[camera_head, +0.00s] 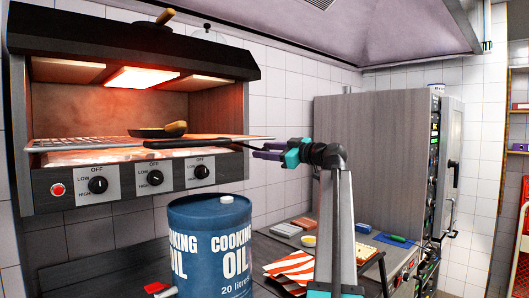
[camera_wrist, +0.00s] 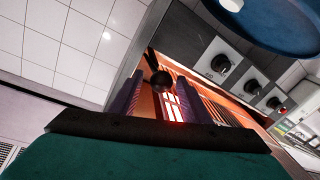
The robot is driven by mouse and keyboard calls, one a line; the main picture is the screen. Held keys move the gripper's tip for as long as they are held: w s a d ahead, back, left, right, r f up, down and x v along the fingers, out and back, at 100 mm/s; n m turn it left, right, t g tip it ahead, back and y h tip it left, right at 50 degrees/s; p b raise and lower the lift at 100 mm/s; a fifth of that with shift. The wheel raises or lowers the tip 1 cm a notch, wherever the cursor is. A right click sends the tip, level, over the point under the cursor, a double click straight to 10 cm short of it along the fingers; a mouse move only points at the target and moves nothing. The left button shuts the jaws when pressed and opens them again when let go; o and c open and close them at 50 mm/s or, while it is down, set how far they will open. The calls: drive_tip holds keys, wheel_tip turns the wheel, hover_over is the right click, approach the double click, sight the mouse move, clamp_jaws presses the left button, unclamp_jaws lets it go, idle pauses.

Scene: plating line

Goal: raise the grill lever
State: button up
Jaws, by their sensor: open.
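The grill (camera_head: 135,85) hangs on the tiled wall at the left, its element glowing. A long black bar (camera_head: 190,143), which I take to be the grill lever, runs along the front of the rack. My gripper (camera_head: 256,150) is just right of the bar's right end, with its purple fingers open and pointing left at it. In the wrist view my gripper (camera_wrist: 160,88) has a dark rod with a rounded end (camera_wrist: 162,80) in line with the gap between its fingers. I cannot tell whether the fingers touch it.
A small pan (camera_head: 155,132) sits on the grill rack (camera_head: 75,144). A blue cooking oil drum (camera_head: 210,250) stands below, in front of the grill. Control knobs (camera_head: 97,185) line the grill's front. A counter with food items and an oven (camera_head: 375,150) are at the right.

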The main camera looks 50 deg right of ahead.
drive_tip(key=s+d+b, duration=0.1)
drive_tip(key=s+b, duration=0.2)
drive_tip(key=s, duration=1)
